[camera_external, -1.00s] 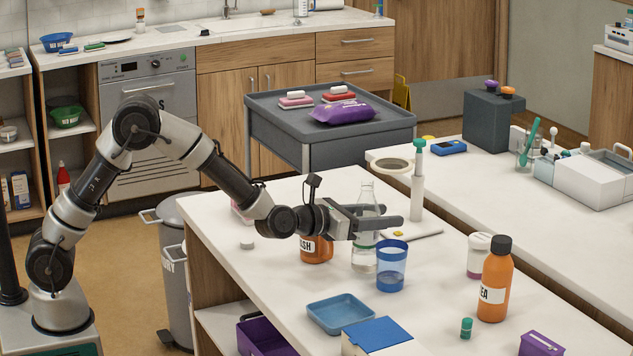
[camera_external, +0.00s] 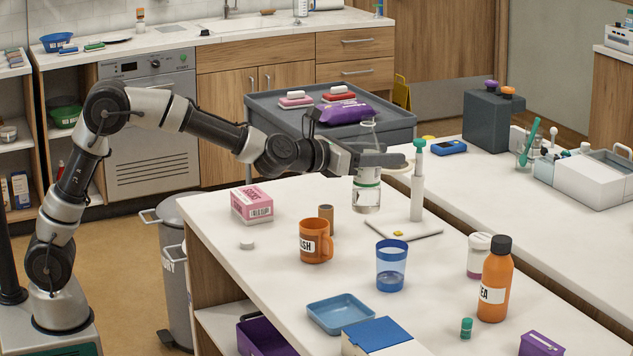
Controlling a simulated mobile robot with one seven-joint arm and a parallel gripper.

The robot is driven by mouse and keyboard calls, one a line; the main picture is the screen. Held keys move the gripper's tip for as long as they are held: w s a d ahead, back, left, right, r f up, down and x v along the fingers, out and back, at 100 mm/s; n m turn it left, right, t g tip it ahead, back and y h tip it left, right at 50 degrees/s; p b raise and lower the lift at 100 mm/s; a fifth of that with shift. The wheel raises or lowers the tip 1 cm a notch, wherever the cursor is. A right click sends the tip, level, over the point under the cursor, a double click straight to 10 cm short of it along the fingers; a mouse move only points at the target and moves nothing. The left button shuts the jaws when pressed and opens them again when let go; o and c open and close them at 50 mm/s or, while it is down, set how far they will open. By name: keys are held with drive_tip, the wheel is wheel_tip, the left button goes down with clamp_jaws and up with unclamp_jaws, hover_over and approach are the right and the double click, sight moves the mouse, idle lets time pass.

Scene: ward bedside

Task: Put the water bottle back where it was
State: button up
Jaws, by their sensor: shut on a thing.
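The water bottle (camera_external: 367,196) is clear, with water at its bottom and a green band. My gripper (camera_external: 385,160) is shut around its upper part and holds it upright, above the table and apart from it. The bottle hangs over the back part of the white table (camera_external: 440,270), left of a white post with a green top (camera_external: 418,180) on a flat base. The gripper's fingers cover part of the bottle.
An orange mug (camera_external: 316,241), a brown cylinder (camera_external: 326,216), a pink box (camera_external: 252,204) and a blue cup (camera_external: 391,265) stand nearby. An orange bottle (camera_external: 495,280) stands to the right. The tabletop between mug and blue cup is clear.

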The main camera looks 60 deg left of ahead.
drive_tip(key=w+a+n+g+y+p, duration=0.25)
drive_tip(key=a+n+y, duration=0.2)
drive_tip(key=a, duration=1.35)
drive_tip(key=w+a+n+g+y+p, duration=0.1)
drive_tip(key=a+n+y+p, duration=0.3)
drive_tip(key=a, duration=1.4)
wheel_tip(320, 180, down, 15)
drive_tip(key=m+y+b, duration=0.1)
drive_tip(key=b, duration=0.1)
drive_tip(key=shift+s+d+b, duration=0.15)
drive_tip(key=shift+s+b, duration=0.15)
drive_tip(key=shift+f, duration=0.15)
drive_tip(key=o, duration=1.2)
drive_tip(key=shift+o, duration=0.3)
